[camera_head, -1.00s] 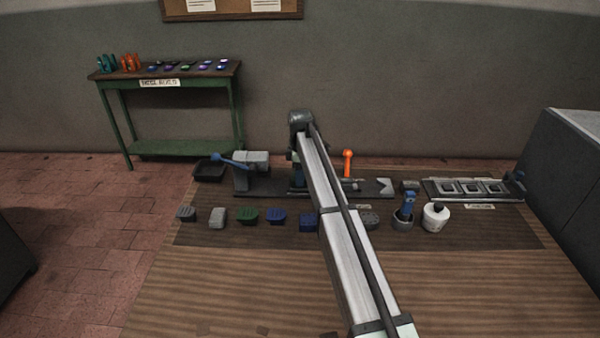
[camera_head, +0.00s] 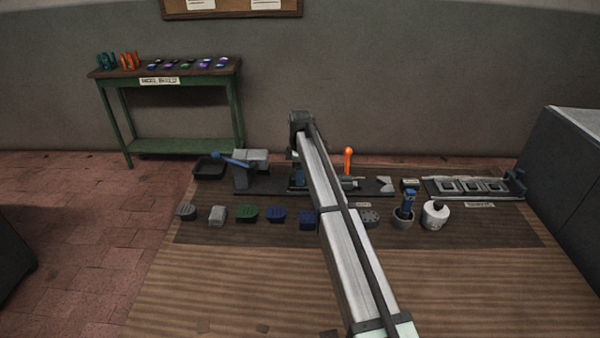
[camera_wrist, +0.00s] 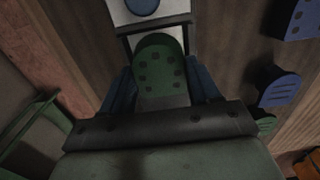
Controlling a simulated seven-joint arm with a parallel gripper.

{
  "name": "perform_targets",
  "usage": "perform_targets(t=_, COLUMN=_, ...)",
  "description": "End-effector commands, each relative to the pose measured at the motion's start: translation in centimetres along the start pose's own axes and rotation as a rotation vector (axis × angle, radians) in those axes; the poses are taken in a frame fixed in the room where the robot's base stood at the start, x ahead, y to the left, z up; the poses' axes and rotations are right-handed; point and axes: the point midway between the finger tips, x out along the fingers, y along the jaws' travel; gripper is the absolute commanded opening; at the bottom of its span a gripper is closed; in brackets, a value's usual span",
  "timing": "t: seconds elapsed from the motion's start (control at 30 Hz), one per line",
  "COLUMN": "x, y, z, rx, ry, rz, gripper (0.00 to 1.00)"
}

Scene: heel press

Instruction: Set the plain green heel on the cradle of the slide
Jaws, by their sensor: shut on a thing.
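A dark green heel (camera_wrist: 160,68) with several dark round spots on its face sits between the blue fingers of my gripper (camera_wrist: 162,90) in the wrist view. My gripper is shut on it. In the head view my arm covers most of the gripper and the held heel. The long dark base of the press (camera_head: 265,190) runs behind the row of heels. My arm crosses over its middle, so I cannot make out the slide's cradle or whether the heel touches it. Another green heel (camera_head: 248,213), ribbed, lies in the row on the mat; part of a green heel (camera_wrist: 265,124) shows in the wrist view.
Dark grey (camera_head: 186,211), light grey (camera_head: 218,215) and blue heels (camera_head: 277,215) line the mat. An orange-knobbed lever (camera_head: 348,160) stands behind my arm. A cup with a blue-handled tool (camera_head: 403,215), a white jar (camera_head: 435,215) and a tray (camera_head: 470,188) are on the right. The front table is clear.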

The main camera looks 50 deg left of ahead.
Motion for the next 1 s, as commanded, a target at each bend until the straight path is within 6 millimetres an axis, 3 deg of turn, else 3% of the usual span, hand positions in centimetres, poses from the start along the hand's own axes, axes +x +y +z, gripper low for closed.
perform_targets(t=0.47, x=0.57, y=0.00, z=0.00, rx=0.000, ry=0.000, rz=0.000, gripper=0.19)
perform_targets(t=0.5, x=0.55, y=0.01, z=0.00, rx=0.000, ry=0.000, rz=0.001, gripper=0.65)
perform_targets(t=0.77, x=0.55, y=0.00, z=0.00, rx=0.000, ry=0.000, rz=0.000, gripper=0.90)
perform_targets(t=1.0, x=0.55, y=0.00, z=0.00, rx=0.000, ry=0.000, rz=0.000, gripper=0.91)
